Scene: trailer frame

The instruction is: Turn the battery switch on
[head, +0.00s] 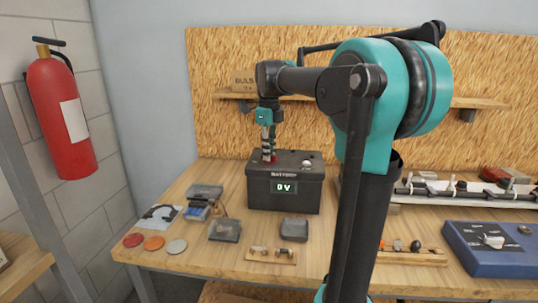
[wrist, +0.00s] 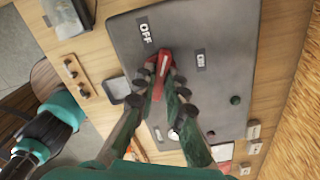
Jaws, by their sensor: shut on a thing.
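The battery (head: 284,200) is a dark grey box on the bench, and its front display reads 0V. It fills much of the wrist view (wrist: 225,30). On its top is a red switch lever (wrist: 165,58) with an OFF label (wrist: 145,33) and an ON label (wrist: 201,60) near it. The lever's visible end lies between the two labels, nearer OFF. My gripper (wrist: 161,76) comes down on the battery top and is shut on the red lever, hiding part of it. In the head view my gripper (head: 268,156) is over the battery's left back part.
Small boxes and parts (head: 225,230) lie left and in front of the battery. A blue device (head: 490,250) and a rail with parts (head: 450,188) are at the right. A wooden shelf (head: 480,103) is on the back board. A fire extinguisher (head: 62,115) hangs at the left.

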